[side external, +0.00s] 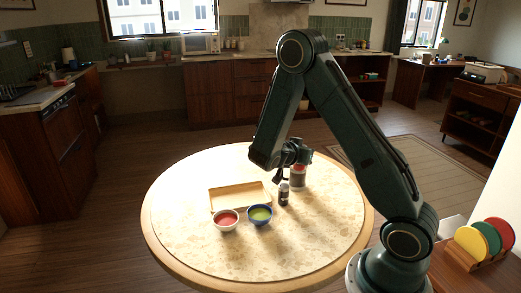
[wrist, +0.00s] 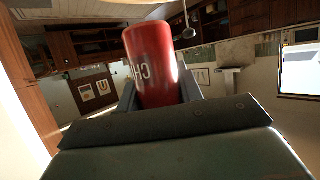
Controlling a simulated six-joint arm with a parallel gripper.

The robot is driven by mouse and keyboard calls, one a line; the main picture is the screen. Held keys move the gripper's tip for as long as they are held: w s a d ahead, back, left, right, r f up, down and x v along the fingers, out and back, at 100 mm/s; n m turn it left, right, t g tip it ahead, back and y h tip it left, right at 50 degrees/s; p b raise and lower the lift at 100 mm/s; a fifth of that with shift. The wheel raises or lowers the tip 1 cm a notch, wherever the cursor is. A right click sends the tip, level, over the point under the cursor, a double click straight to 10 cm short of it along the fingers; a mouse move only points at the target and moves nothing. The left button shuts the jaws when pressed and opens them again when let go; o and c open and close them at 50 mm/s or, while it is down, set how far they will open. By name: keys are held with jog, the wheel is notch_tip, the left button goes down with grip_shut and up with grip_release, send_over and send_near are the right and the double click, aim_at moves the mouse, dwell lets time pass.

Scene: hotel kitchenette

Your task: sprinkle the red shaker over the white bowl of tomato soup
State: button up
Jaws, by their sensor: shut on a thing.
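The white bowl of tomato soup (side external: 226,226) stands on the round table, left of a blue bowl of green soup (side external: 260,220). My gripper (side external: 287,168) is above the table, to the right of and behind the bowls. In the wrist view my gripper (wrist: 158,92) is shut on the red shaker (wrist: 153,58), which shows white letters. The gripper is not over the white bowl.
A small dark bottle (side external: 284,194) stands just below the gripper, near the blue bowl. A shallow wooden tray (side external: 235,187) lies behind the bowls. The left and front of the round table (side external: 190,245) are clear.

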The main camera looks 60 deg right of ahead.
dwell(0.5)
jog(key=w+a+f+y, duration=0.3)
jog(key=w+a+f, duration=0.1)
jog(key=w+a, duration=0.2)
jog(key=w+a+f+m+t+y, duration=0.1)
jog(key=w+a+f+y, duration=0.2)
jog(key=w+a, duration=0.3)
jog(key=w+a+f+t+y, duration=0.1)
jog(key=w+a+f+y, duration=0.3)
jog(key=w+a, duration=0.3)
jog(key=a, duration=0.4)
jog(key=shift+f, duration=0.3)
jog(key=shift+d+f+m+y, duration=0.15)
jog(key=shift+d+m+y, duration=0.05)
jog(key=shift+m+y, duration=0.1)
